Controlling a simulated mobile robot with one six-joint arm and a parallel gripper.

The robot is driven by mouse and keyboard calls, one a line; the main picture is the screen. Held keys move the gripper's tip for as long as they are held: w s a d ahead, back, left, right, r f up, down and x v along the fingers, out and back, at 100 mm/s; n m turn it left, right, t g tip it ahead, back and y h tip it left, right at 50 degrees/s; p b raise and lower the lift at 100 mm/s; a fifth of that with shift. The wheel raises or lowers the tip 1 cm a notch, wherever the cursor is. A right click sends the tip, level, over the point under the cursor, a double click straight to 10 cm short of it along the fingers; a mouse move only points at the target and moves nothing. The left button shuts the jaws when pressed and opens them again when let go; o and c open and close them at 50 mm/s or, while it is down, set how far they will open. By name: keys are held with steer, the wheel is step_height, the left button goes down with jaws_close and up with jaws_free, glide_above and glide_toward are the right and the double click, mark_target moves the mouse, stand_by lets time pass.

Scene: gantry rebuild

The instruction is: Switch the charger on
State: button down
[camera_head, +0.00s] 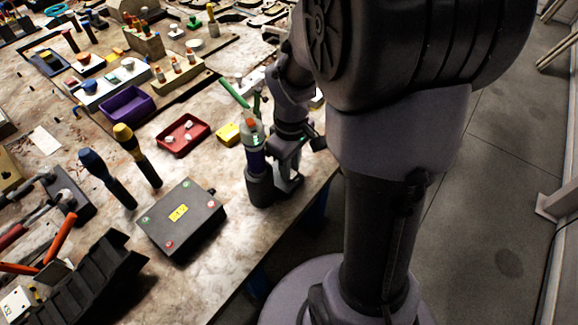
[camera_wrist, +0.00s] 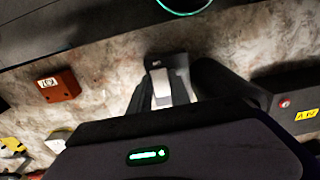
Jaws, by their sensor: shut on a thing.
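A dark grey box (camera_head: 180,217) lies flat near the table's front edge. It has a yellow label and small red and green spots on top. It looks like the charger, though I cannot read the label. In the wrist view part of this box (camera_wrist: 293,114) shows at the right edge. My gripper (camera_head: 277,193) is low over the table edge, right of the box and apart from it. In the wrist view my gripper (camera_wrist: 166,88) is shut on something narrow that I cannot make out. A dark body with a lit green strip covers the bottom of that view.
A yellow block (camera_head: 228,133) and a red tray (camera_head: 183,135) are behind the box. A red-brown block (camera_wrist: 58,85) shows in the wrist view. The table is cluttered at the back.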

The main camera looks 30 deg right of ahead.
steer(key=c, duration=1.2)
jaws_free()
step_height(320, 180, up, 17)
steer(key=p, duration=0.8)
steer(key=shift+r, duration=0.2)
steer(key=shift+s, duration=0.1)
